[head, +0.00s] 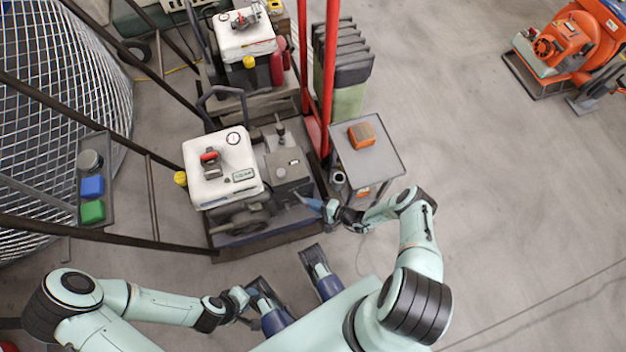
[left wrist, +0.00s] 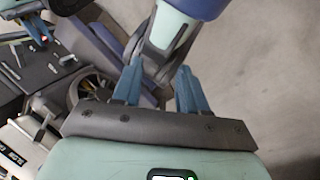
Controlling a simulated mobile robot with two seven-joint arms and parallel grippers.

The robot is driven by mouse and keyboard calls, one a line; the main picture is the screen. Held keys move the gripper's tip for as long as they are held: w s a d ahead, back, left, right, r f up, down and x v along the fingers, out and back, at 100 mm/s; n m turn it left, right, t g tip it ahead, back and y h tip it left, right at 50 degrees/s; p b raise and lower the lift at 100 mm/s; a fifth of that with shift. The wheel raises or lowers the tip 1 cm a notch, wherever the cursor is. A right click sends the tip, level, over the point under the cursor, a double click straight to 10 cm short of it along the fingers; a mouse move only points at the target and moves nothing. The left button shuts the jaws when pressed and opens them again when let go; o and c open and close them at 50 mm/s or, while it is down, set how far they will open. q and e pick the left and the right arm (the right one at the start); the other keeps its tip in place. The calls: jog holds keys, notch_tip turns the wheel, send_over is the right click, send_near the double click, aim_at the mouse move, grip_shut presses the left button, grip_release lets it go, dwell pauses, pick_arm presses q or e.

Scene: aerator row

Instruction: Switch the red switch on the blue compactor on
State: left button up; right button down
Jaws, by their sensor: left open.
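The nearer compactor (head: 235,190) has a white housing and a dark bluish base, and stands left of centre in the head view. A red switch (head: 210,156) with a dark body sits on top of its housing; its setting cannot be read. Part of the machine shows at the left of the left wrist view. My left gripper (left wrist: 159,70) is open and empty, its blue fingers apart, in front of and below the compactor. My right gripper (head: 312,204) is at the compactor's right front corner; whether its jaws are open is unclear.
A similar white-topped machine (head: 245,35) with its own red switch stands behind. A grey side table (head: 385,160) carries an orange box. Red posts (head: 328,80) rise beside the compactor. A button panel (head: 95,142) and dark rails are at left.

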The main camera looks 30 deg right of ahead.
pick_arm(q)
jog(key=shift+s+d+r+g+p, duration=0.3)
jog(key=shift+s+r+p, duration=0.1)
jog(key=shift+s+r, duration=0.25)
pick_arm(e)
jog(key=shift+w+d+r+m+g, duration=0.1)
jog(key=shift+r+m+g, duration=0.1)
jog(key=shift+m+g, duration=0.15)
jog(key=c, duration=1.4)
grip_release()
pick_arm(q)
jog(key=shift+s+r+p, duration=0.3)
jog(key=shift+r+p, duration=0.2)
jog(key=shift+p, duration=0.15)
jog(key=shift+s+r+p, duration=0.25)
jog(key=shift+r+p, duration=0.25)
jog(key=shift+p, duration=0.1)
pick_arm(e)
jog(key=v, duration=1.3)
jog(key=shift+r, duration=0.15)
